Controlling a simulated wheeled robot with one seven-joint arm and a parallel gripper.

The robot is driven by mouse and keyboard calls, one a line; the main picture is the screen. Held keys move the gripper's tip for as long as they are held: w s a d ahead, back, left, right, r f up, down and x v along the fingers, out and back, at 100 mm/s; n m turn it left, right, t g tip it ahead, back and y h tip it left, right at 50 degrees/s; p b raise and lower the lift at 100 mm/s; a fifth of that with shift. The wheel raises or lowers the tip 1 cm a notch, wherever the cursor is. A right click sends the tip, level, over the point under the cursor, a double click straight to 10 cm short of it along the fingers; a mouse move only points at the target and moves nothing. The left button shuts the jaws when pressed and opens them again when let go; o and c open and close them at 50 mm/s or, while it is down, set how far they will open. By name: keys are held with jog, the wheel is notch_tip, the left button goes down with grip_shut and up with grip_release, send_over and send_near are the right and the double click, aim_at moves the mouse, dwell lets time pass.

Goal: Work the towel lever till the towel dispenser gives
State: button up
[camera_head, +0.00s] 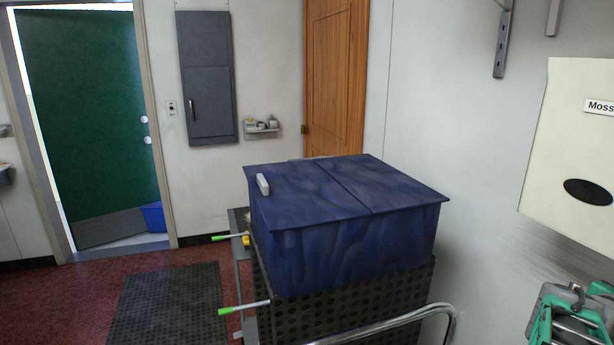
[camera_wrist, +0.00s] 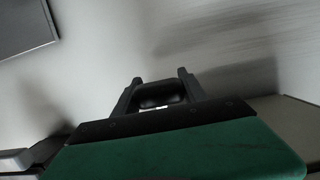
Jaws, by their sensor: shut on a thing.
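The towel dispenser (camera_head: 565,140) is a cream box on the right wall in the head view, cut off by the right edge. It has a dark oval window and a label that reads "Moss". My gripper (camera_head: 575,300), green and grey, is just below it at the lower right corner. In the wrist view my gripper (camera_wrist: 160,88) has its two dark fingers around a dark rounded piece, which seems to be the towel lever (camera_wrist: 160,93). The gripper is shut on it. The lever cannot be made out in the head view, and no towel shows.
A cart with a blue lidded bin (camera_head: 345,240) stands in the middle, close to the right wall, with green-tipped handles sticking out left. A wall bracket (camera_head: 502,40) is above. A dark floor mat (camera_head: 168,305) and open floor lie to the left, before a green door (camera_head: 85,110).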

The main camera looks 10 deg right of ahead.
jog(key=shift+s+a+r+y+p, duration=0.15)
jog(key=shift+a+y+p, duration=0.3)
jog(key=shift+p, duration=0.75)
jog(key=shift+a+r+y+p, duration=0.25)
jog(key=shift+y+p, duration=0.3)
jog(key=shift+p, duration=0.65)
jog(key=shift+a+f, duration=0.15)
jog(key=shift+f, duration=0.1)
jog(key=shift+a+y+p, duration=0.15)
jog(key=shift+y+p, duration=0.15)
jog(key=shift+p, duration=0.25)
